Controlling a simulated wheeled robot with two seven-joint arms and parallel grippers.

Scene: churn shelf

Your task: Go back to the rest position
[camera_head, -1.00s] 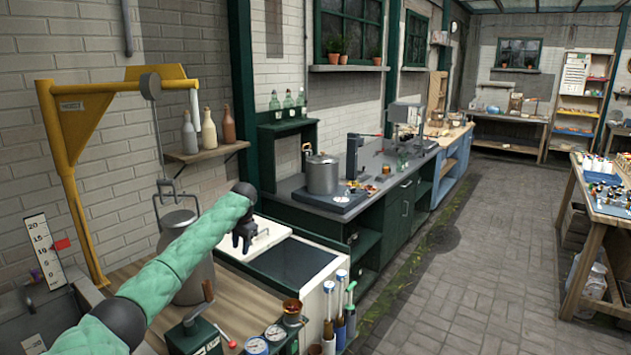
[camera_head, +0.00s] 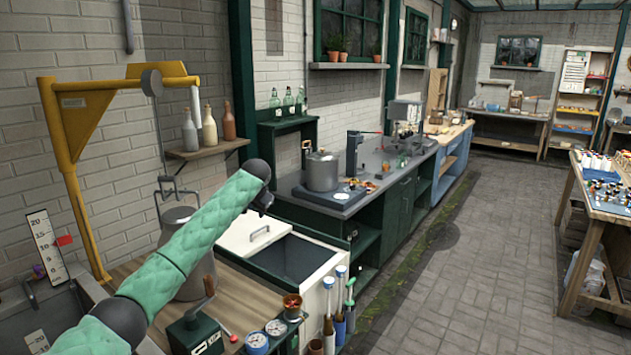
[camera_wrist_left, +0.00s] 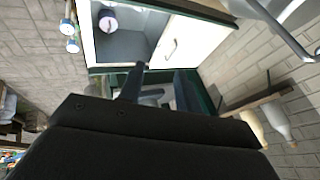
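My left arm, in green padded sleeving, reaches in from the lower left of the head view. My left gripper (camera_head: 263,203) is small and dark at its end, raised above the white chest (camera_head: 318,296), and mostly hidden behind the wrist. In the left wrist view, the two dark fingers (camera_wrist_left: 158,88) stand apart with nothing seen held between them. The chest's white lid with its handle (camera_head: 260,233) covers one side; the other side is open and dark. My right gripper is not in view.
A metal churn (camera_head: 190,286) stands behind my left arm, beneath the yellow hoist frame (camera_head: 72,180). Bottles (camera_head: 209,127) stand on a wall shelf. Gauges (camera_head: 257,343) and upright tools (camera_head: 340,305) stand near the front. The paved floor (camera_head: 480,270) to the right is clear.

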